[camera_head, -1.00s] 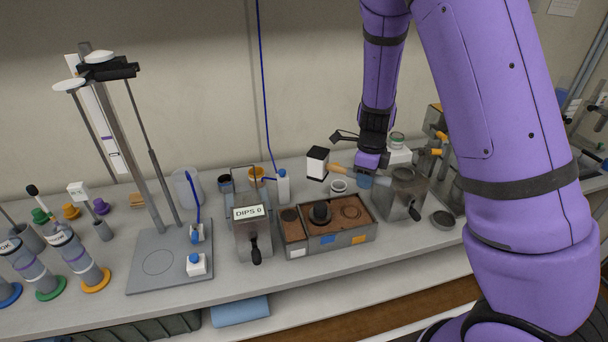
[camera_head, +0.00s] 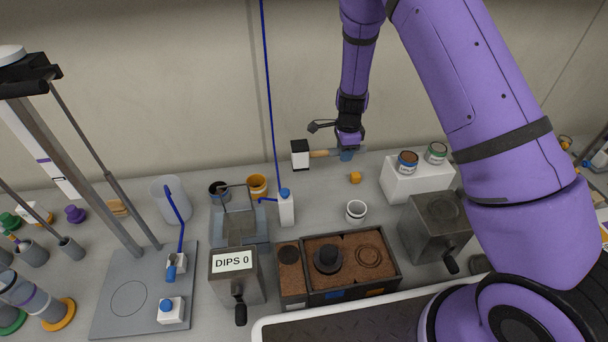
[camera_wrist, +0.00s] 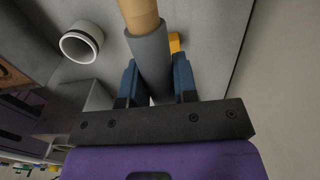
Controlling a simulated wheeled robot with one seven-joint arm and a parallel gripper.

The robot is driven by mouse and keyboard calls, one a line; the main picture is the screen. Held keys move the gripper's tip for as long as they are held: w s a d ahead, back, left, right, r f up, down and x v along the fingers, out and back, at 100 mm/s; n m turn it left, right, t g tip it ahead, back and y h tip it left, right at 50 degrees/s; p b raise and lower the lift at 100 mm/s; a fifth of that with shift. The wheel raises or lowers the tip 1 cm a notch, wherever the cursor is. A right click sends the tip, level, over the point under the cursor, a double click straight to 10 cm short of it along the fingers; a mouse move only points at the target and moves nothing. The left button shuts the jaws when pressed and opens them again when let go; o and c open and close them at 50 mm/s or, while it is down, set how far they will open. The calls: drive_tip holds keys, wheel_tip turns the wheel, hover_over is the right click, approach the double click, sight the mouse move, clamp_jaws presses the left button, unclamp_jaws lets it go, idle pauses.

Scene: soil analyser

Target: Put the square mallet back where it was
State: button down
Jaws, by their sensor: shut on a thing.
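The square mallet (camera_head: 300,154) has a block head with white sides and a black top, and a wooden handle. In the head view it is near the back wall, head to the left, handle roughly level. My gripper (camera_head: 346,154) is shut on the handle's right end. In the wrist view my gripper (camera_wrist: 158,80) has its blue fingers on both sides of the mallet's grey grip (camera_wrist: 150,55); the wooden part runs up out of the picture and the head is out of view. The mallet seems to be above the counter; its exact height I cannot tell.
A white stand (camera_head: 415,186) with two cans is to the right. A white bottle (camera_head: 286,208) and a soil box (camera_head: 328,292) are in front. Counter behind the cup looks clear.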

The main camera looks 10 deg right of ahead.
drive_tip(key=f, duration=0.3)
drive_tip(key=w+f, duration=0.1)
drive_tip(key=f, duration=0.1)
drive_tip(key=shift+f, duration=2.65)
drive_tip(key=c, duration=0.9)
unclamp_jaws()
drive_tip(key=shift+f, duration=0.1)
wheel_tip(320, 180, up, 12)
drive_tip(key=shift+r, duration=0.2)
